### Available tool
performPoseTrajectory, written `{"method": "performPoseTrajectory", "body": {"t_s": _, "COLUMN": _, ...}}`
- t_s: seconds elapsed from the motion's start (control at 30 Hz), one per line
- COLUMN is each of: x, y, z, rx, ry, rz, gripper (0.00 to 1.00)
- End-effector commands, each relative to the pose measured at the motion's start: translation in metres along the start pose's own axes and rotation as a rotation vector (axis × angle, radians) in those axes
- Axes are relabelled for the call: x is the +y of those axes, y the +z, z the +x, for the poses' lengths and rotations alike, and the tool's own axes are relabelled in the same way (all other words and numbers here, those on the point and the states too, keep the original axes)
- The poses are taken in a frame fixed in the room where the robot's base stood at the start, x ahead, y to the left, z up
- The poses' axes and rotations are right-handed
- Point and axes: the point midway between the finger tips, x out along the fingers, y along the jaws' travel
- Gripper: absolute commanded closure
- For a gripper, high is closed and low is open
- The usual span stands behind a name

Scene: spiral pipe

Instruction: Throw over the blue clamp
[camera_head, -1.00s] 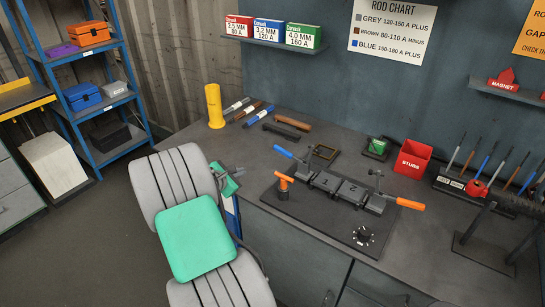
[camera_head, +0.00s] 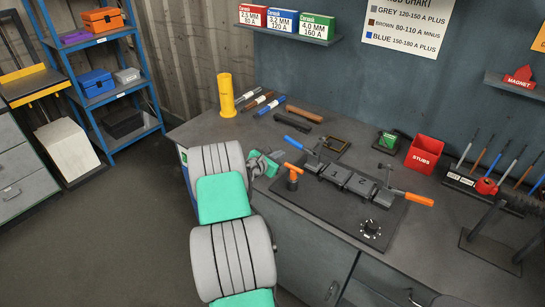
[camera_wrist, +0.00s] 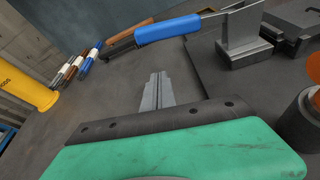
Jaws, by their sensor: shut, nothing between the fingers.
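The blue clamp handle (camera_head: 298,143) sticks out to the left of the dark clamp fixture (camera_head: 350,180) on the workbench. In the wrist view the blue handle (camera_wrist: 168,28) lies ahead of my gripper, near the top, joined to a grey bracket on its right. My gripper (camera_head: 274,160) is over the bench's left part, just left of and below the handle in the head view. Its fingers (camera_wrist: 156,80) are closed together and empty, apart from the handle. An orange handle (camera_head: 419,199) is on the fixture's right end.
An orange-topped knob (camera_head: 293,172) stands close to the right of my gripper. A yellow cylinder (camera_head: 226,96), several rods (camera_head: 268,105) and a red stubs box (camera_head: 425,152) are on the bench.

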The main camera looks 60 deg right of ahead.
Motion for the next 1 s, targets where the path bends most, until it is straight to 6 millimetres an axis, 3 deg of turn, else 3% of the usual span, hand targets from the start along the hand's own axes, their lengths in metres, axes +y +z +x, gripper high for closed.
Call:
{"method": "performPoseTrajectory", "body": {"t_s": 0.07, "x": -0.002, "y": 0.001, "z": 0.017, "rx": 0.000, "ry": -0.003, "rz": 0.000, "gripper": 1.00}}
{"method": "performPoseTrajectory", "body": {"t_s": 0.1, "x": 0.002, "y": 0.016, "z": 0.010, "rx": -0.003, "ry": 0.001, "rz": 0.003, "gripper": 1.00}}
{"method": "performPoseTrajectory", "body": {"t_s": 0.3, "x": 0.001, "y": 0.036, "z": 0.001, "rx": 0.000, "ry": 0.001, "rz": 0.001, "gripper": 1.00}}
{"method": "performPoseTrajectory", "body": {"t_s": 1.0, "x": 0.001, "y": 0.043, "z": -0.001, "rx": -0.001, "ry": 0.016, "rz": 0.047, "gripper": 1.00}}
